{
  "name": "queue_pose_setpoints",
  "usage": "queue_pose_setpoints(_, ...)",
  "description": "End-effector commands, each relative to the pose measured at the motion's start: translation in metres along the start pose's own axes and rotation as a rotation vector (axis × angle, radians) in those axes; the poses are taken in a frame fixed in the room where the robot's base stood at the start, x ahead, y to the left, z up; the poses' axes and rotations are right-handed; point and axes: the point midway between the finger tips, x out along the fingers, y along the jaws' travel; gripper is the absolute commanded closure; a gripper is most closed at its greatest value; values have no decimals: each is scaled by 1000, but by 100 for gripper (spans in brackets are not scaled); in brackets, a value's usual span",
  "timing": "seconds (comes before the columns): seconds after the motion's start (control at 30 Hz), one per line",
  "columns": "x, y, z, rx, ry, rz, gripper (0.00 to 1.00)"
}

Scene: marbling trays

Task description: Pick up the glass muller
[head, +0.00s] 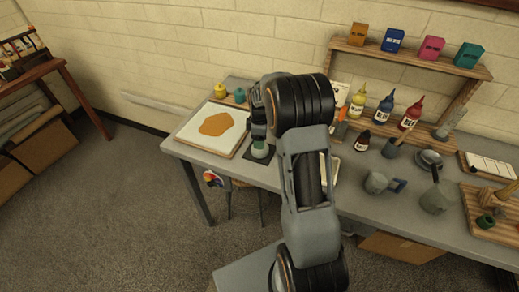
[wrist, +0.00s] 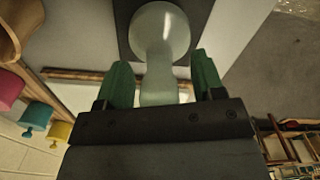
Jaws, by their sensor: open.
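The glass muller (wrist: 160,45) is a pale, cloudy green-white piece with a round wide base and a narrower handle. In the wrist view it stands on a dark square mat (wrist: 127,12), its handle between the two green fingertips of my gripper (wrist: 160,88). The fingers are open, with a gap showing on each side of the handle. In the head view the muller (head: 260,150) shows low on its dark mat (head: 257,156) near the table's front edge. My gripper (head: 258,131) is right above it there, partly hidden by my arm.
A white board (head: 190,129) with an orange patch lies left of the muller. Yellow and teal pots (head: 220,90) stand behind it. The floor in front is clear.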

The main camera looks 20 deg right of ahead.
Motion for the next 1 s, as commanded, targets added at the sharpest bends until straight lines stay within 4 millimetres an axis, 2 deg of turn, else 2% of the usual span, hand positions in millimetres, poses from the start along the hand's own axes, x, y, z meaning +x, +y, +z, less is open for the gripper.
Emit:
queue_pose_setpoints(0.13, 0, 0, 0, 0, 0, 0, 39)
queue_pose_setpoints(0.77, 0, 0, 0, 0, 0, 0, 99)
queue_pose_setpoints(1.0, 0, 0, 0, 0, 0, -1, 100)
